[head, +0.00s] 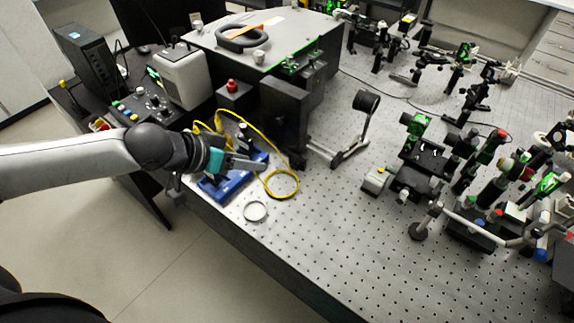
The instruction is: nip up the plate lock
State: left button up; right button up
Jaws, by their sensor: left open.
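My left gripper (246,163) reaches in from the left, over a blue-based fixture (234,184) near the table's left edge. Its jaws are open and I see nothing held between them. The wrist and fingers hide part of the fixture. A small upright post with a dark top (243,131) stands at the fixture's far side, just beyond the fingers. I cannot tell for sure which part is the plate lock. Whether the fingers touch the fixture is also unclear. My right gripper is not in view.
A yellow cable (283,196) loops beside the fixture. A pale ring (255,211) lies in front of it. A black upright block (285,115) and a large grey box (262,40) stand behind. Optics crowd the right; the perforated table (330,230) is clear at front centre.

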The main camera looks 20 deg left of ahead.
pick_arm(q)
jog(key=b, duration=0.2)
send_near(293, 167)
jog(key=x, duration=0.7)
jog(key=shift+d+f, duration=0.1)
jog(key=shift+c, duration=0.4)
grip_shut()
